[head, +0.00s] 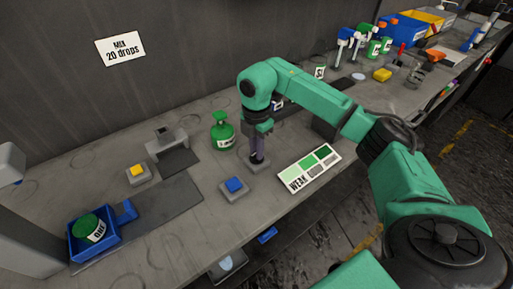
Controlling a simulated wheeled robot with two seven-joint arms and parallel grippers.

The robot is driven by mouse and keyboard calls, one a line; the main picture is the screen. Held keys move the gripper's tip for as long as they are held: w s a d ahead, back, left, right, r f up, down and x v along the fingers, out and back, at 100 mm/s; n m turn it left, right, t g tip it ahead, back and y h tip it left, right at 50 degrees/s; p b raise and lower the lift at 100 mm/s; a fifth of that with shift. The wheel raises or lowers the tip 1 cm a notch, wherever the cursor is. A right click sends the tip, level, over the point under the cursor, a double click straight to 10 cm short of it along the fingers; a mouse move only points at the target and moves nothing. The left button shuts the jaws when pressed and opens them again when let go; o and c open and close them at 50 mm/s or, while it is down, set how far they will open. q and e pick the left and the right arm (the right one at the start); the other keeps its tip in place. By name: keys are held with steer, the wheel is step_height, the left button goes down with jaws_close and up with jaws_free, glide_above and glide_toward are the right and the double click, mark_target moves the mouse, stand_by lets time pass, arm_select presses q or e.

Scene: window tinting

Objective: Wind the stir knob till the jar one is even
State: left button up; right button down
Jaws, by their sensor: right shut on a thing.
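Jar one (95,231), with a green top and a white label reading "ONE", lies tilted in a blue cradle (80,252) at the left. A blue handle-like piece (127,211) sticks out at the cradle's right; I cannot tell whether it is the stir knob. My right gripper (258,158) points down at mid-bench, shut on a slim dark purple piece above a small grey base (257,168). The gripper hides most of that piece. It is well to the right of the jar. My left gripper is out of view.
A green bottle (222,132) stands just left of my right gripper. A yellow button (138,171), a blue button (234,185) and a green shade card (308,168) are nearby. A wall sign (120,48) reads "MIX 20 drops". Bottles and bins crowd the far right.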

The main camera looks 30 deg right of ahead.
steer(key=shift+w+r+m, duration=0.1)
steer(key=shift+m, duration=1)
steer(key=shift+w+r+m, duration=0.1)
steer(key=shift+m, duration=1)
steer(key=c, duration=0.8)
jaws_free()
steer(key=shift+c, duration=0.2)
steer(key=shift+s+f, duration=0.1)
steer(key=shift+s, duration=0.05)
